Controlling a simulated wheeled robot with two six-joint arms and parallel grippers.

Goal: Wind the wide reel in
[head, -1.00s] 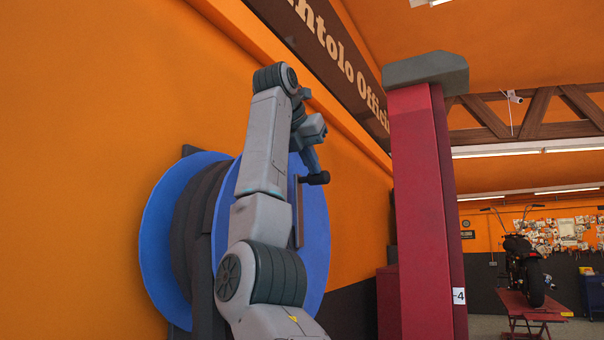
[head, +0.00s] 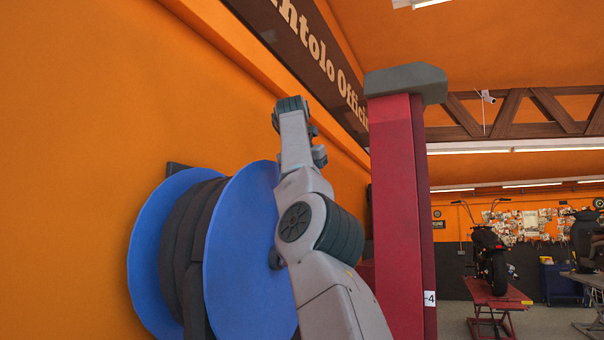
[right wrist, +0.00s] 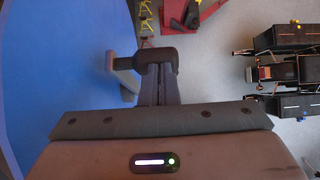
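The wide reel (head: 240,250) is mounted on the orange wall at the left of the head view. It has two blue discs with a thick dark hose (head: 185,240) wound between them. Its blue face (right wrist: 55,80) fills the left of the right wrist view. My right arm stands in front of the reel's right edge and hides its gripper and the crank in the head view. In the right wrist view my right gripper (right wrist: 158,72) is closed around the dark handle (right wrist: 155,55) of the grey crank arm (right wrist: 122,75). My left gripper is out of view.
A red lift post (head: 402,200) stands just right of my arm. Farther back, a motorcycle (head: 490,255) stands on a red lift (head: 497,297). Open grey floor (right wrist: 215,70) shows in the right wrist view, with dark benches or lifts (right wrist: 285,70) at its right.

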